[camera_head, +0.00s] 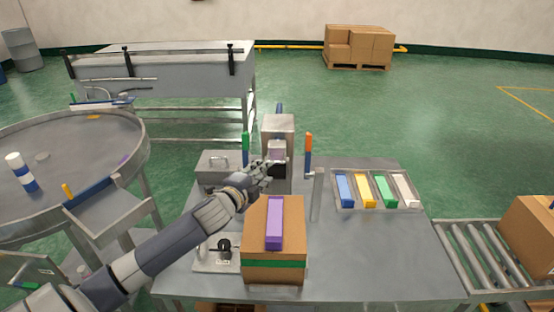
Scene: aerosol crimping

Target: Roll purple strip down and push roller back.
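A long purple strip (274,222) lies along the top of a brown cardboard box (259,264) on the metal table. The box has a green band across its near side. My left gripper (276,170) is just behind the box's far edge, in front of a grey box-shaped device (278,126). It appears apart from the strip. Its fingers are small and overlap the dark front of the device, so their opening is unclear. A purple patch shows on the device above the fingers. I cannot make out a roller for certain. My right gripper is out of view.
A tray (377,208) with blue, yellow, green and white blocks sits at the table's right. An upright metal plate (317,194) stands right of the box. The front right of the table is clear. A round table (60,150) is at left, a roller conveyor (485,255) at right.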

